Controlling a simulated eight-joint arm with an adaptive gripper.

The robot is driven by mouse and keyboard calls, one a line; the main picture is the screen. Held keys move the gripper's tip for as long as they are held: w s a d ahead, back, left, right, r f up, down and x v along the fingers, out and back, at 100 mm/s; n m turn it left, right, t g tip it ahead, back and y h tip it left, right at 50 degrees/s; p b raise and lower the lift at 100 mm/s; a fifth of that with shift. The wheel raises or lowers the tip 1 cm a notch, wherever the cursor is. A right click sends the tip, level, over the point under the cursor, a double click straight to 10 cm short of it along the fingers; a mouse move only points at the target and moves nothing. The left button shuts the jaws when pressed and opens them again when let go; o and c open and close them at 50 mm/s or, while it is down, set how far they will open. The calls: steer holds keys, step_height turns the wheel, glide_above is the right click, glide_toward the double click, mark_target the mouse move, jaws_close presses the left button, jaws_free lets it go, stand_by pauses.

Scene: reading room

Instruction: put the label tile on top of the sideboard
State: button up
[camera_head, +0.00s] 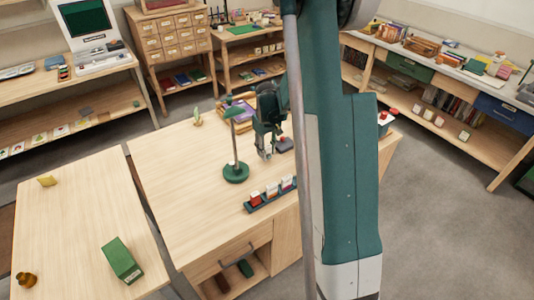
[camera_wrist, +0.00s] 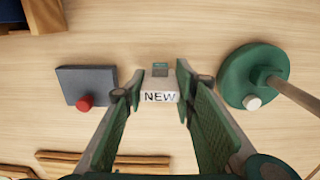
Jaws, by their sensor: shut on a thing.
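The label tile (camera_wrist: 160,97) is a small pale block marked "NEW", seen between my fingertips in the wrist view. My gripper (camera_wrist: 159,88) is shut on it, one finger on each side. In the head view my gripper (camera_head: 266,154) points down over the middle wooden desk (camera_head: 175,160), beside the green lamp; the tile is too small to make out there. A long wooden unit with a pale top (camera_head: 465,75) and green and blue drawers, probably the sideboard, stands at the back right, apart from my gripper. Its top holds books and boxes, with bare patches between.
A green lamp (camera_head: 236,172) stands close to my gripper; its base (camera_wrist: 250,75) is right of the tile. A grey block with a red knob (camera_wrist: 88,82) lies left. A dark tray of small containers (camera_head: 262,201) sits at the desk's front. Open floor lies right.

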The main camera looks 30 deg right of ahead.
mark_target(267, 147)
steer(key=shift+f, duration=0.4)
steer(key=shift+f, duration=0.1)
steer(key=o, duration=0.9)
steer(key=shift+r+p, duration=0.7)
steer(key=shift+r, duration=5.4)
